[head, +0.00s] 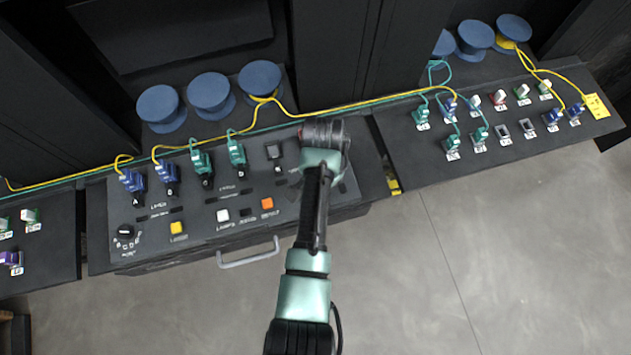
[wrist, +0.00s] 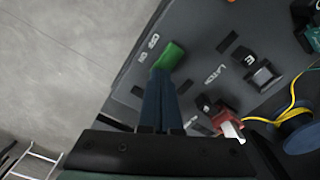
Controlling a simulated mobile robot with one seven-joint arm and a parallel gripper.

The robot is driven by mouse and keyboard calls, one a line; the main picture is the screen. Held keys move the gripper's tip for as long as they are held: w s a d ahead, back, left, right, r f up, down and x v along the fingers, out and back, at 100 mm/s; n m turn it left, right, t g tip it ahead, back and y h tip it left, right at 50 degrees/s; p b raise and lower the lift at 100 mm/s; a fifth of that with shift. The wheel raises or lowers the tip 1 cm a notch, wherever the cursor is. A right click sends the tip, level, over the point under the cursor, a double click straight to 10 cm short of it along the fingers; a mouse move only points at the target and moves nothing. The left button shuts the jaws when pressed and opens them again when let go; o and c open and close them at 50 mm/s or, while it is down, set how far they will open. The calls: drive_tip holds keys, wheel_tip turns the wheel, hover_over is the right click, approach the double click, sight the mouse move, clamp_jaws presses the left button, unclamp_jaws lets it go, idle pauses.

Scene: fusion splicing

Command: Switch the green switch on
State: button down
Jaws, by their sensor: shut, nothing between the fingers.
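The green switch (wrist: 171,56) sits on the dark panel in the wrist view, beside white lettering that looks like OFF and ON. My gripper (wrist: 164,75) is shut and empty, its two dark blue fingers pressed together. The fingertips are right at the near end of the green switch and overlap it in the picture. I cannot tell whether they touch it, nor which position the switch is in. In the head view my arm reaches over the right end of the panel (head: 221,191) and hides the green switch and my fingertips.
The panel carries blue and teal plugs with cables, a yellow button (head: 177,228), a white button (head: 223,215), an orange button (head: 267,204) and a black knob (head: 125,231). A red and white connector (wrist: 230,124) is right of my fingers. Blue spools (head: 210,91) stand behind.

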drive_tip(key=shift+f, duration=0.35)
wheel_tip(320, 180, up, 7)
drive_tip(key=p, duration=0.7)
idle(0.8)
